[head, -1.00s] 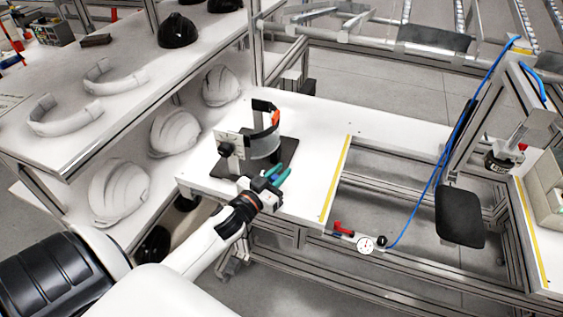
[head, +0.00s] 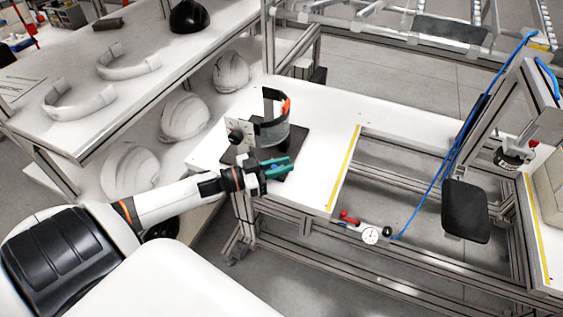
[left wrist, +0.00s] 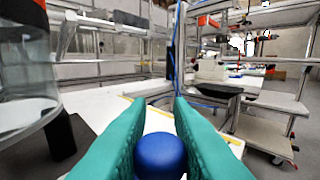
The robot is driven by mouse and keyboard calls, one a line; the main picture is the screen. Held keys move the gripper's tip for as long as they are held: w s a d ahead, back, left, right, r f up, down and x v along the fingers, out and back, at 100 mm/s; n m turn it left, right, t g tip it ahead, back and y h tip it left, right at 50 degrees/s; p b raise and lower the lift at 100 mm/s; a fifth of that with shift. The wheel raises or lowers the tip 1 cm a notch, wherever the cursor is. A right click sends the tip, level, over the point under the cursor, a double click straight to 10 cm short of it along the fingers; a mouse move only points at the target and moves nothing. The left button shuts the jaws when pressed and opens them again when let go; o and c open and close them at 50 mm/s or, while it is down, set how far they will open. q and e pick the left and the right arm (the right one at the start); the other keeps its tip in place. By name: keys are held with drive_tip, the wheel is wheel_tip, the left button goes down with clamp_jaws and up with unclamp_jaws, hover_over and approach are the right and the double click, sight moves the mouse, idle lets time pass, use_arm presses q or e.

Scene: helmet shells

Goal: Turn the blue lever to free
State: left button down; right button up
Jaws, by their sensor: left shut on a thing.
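The blue lever shows in the left wrist view as a round blue knob (left wrist: 160,157) between my teal fingers; its arm is hidden. My left gripper (head: 279,166) is shut on this knob. Its fingers also show in the left wrist view (left wrist: 160,128), on both sides of the knob. In the head view the gripper covers the lever, at the near edge of a fixture's black base (head: 297,143). The fixture holds a clear curved visor (head: 274,132) with a dark band and an orange piece (head: 287,106). My right gripper is not in view.
The white bench (head: 330,130) has free room right of the fixture, up to a yellow strip (head: 344,170). A shelf (head: 95,140) with white helmet shells (head: 185,117) stands at the left. A gauge (head: 370,236) with a red valve (head: 349,217) sits on the frame below.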

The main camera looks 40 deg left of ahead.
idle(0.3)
use_arm(q)
drive_tip(key=c, duration=1.3)
unclamp_jaws()
drive_tip(key=shift+w, duration=0.1)
drive_tip(key=shift+c, duration=0.2)
drive_tip(key=v, duration=1.2)
drive_tip(key=shift+f, duration=0.1)
